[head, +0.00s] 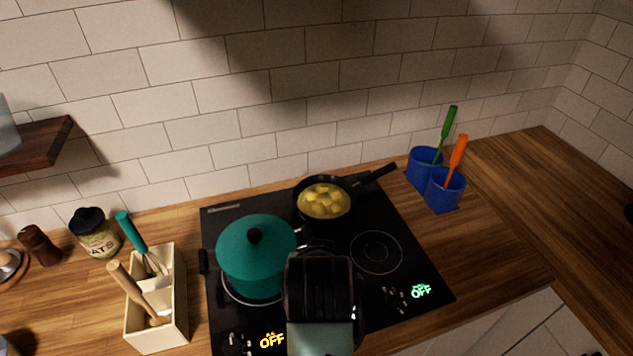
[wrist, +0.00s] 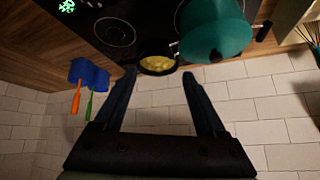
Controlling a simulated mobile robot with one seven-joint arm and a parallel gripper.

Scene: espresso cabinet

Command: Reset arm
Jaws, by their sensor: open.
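My gripper (wrist: 160,85) is open and empty in the wrist view, with its two dark fingers apart. The wrist view is upside down, with the stove at the top and the tiled wall below. In the head view my arm's end covers the front middle of the black cooktop (head: 405,262), and the fingers cannot be made out there. A teal lidded pot (head: 256,258) stands on the left of the cooktop, and it also shows in the wrist view (wrist: 213,32). A black pan (head: 349,187) with yellow pieces sits at the back; it shows between the fingertips (wrist: 158,70), apart from them.
Two blue cups (head: 424,165) with green and orange handled tools stand right of the cooktop. A cream utensil holder (head: 170,316), an oats jar (head: 95,234) and a brown mill (head: 39,245) stand at left. The right counter (head: 510,205) is clear. A wooden shelf (head: 35,142) juts out upper left.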

